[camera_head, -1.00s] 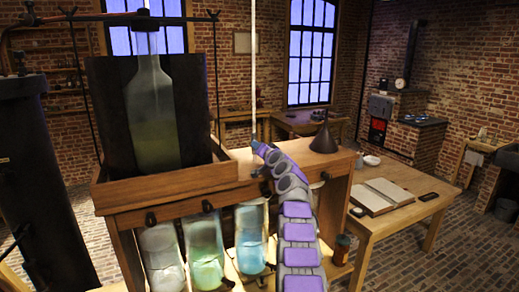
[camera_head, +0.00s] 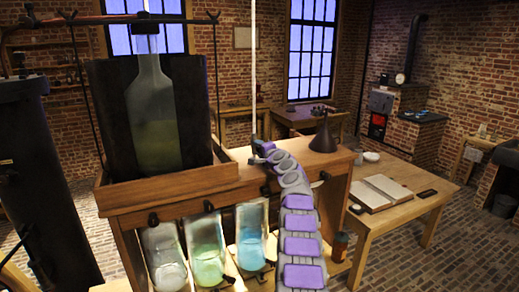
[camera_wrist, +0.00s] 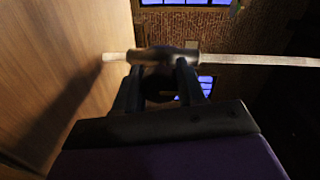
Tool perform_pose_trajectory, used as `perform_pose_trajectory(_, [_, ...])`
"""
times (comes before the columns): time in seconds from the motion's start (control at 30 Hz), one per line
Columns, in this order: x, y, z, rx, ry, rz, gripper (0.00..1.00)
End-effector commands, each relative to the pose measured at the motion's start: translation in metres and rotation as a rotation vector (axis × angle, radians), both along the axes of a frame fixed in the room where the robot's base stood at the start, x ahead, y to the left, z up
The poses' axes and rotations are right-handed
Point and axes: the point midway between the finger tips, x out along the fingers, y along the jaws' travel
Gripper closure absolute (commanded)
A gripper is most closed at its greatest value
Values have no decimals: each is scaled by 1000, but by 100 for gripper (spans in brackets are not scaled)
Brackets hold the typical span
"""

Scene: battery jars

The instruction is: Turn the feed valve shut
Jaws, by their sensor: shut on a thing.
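The feed valve (camera_wrist: 165,56) shows in the wrist view as a brownish metal body on a thin pale pipe (camera_wrist: 260,60). The pipe stands upright from the bench top in the head view (camera_head: 254,70). My gripper (camera_wrist: 160,76) has its two dark fingers at the valve, shut on its handle, which is mostly hidden between them. In the head view my gripper (camera_head: 262,152) is at the pipe's lower end, where the valve is too small to make out. The valve's exact angle cannot be told.
A large glass bottle (camera_head: 154,110) stands in the wooden tray left of my arm. Several jars, one with blue liquid (camera_head: 250,238), sit below. A dark funnel (camera_head: 324,136) stands right of my gripper. A side table (camera_head: 415,208) holds an open book (camera_head: 383,193).

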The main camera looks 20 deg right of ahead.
Motion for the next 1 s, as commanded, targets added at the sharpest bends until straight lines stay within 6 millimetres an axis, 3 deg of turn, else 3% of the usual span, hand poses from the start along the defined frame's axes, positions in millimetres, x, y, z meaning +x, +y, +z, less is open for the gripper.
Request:
perform_pose_trajectory(0.5, [0,-1,-5,22,7,0,91])
perform_pose_trajectory(0.53, [0,-1,-5,22,7,0,59])
perform_pose_trajectory(0.8, [0,0,-2,21,4,0,35])
perform_pose_trajectory(1.0, [0,0,-1,20,2,0,35])
